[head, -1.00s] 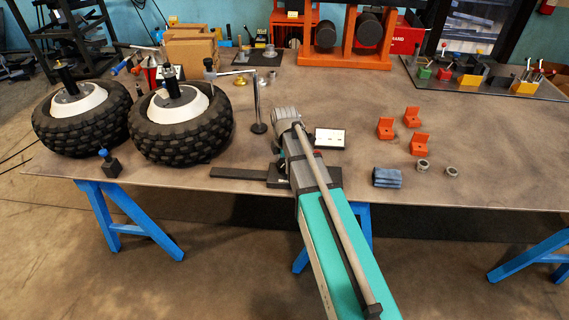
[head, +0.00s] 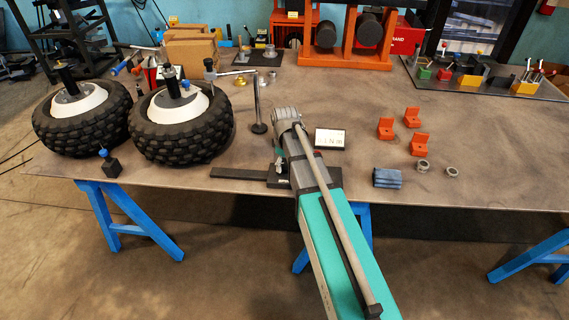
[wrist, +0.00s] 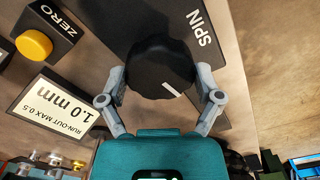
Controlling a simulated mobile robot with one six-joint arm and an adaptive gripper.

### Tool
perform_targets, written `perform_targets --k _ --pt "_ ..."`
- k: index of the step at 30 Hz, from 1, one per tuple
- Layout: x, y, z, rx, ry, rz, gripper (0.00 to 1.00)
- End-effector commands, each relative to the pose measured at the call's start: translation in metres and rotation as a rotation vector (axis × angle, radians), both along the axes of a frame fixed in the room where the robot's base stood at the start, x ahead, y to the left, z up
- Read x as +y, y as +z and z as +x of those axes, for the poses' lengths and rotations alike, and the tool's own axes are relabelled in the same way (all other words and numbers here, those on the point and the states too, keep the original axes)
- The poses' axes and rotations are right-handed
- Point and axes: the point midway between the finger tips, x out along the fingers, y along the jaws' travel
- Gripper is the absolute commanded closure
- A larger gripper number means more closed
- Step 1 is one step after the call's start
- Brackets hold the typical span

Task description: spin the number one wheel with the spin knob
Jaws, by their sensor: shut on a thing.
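In the wrist view my gripper (wrist: 161,78) is shut on the black round spin knob (wrist: 158,62), one finger on each side. The knob's white mark points to the lower right. The knob sits on a black base (wrist: 213,45) lettered SPIN. In the head view my gripper (head: 280,165) is at the dark base near the table's front edge, and my arm mostly hides the knob. Two knobbly black tyres with white hubs, a left wheel (head: 60,130) and a right wheel (head: 170,138), stand at the left. I cannot read which is number one.
A white run-out sign (wrist: 60,103) reads 1.0 mm, max 0.5. Beside it is a yellow ZERO button (wrist: 34,44). A thin metal stand (head: 257,105) reaches over the right wheel. Orange blocks (head: 418,143) and a blue block (head: 387,178) lie to the right.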

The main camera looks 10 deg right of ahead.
Motion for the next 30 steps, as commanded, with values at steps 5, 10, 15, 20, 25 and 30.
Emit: perform_targets --k 5,10,15,20,25,30 --pt "-0.0001 0.0 0.0009 -0.001 -0.169 0.001 0.64" --pt "-0.0004 0.0 0.001 -0.001 -0.33 0.001 0.64" --pt "-0.0007 0.0 0.0012 -0.001 -0.491 0.001 0.64" --pt "-0.0009 0.0 0.0012 -0.001 -0.643 0.001 0.64" --pt "-0.0011 0.0001 0.0013 -0.001 -0.805 0.001 0.64" --pt "-0.0015 0.0001 0.0012 -0.001 -0.966 0.001 0.64"
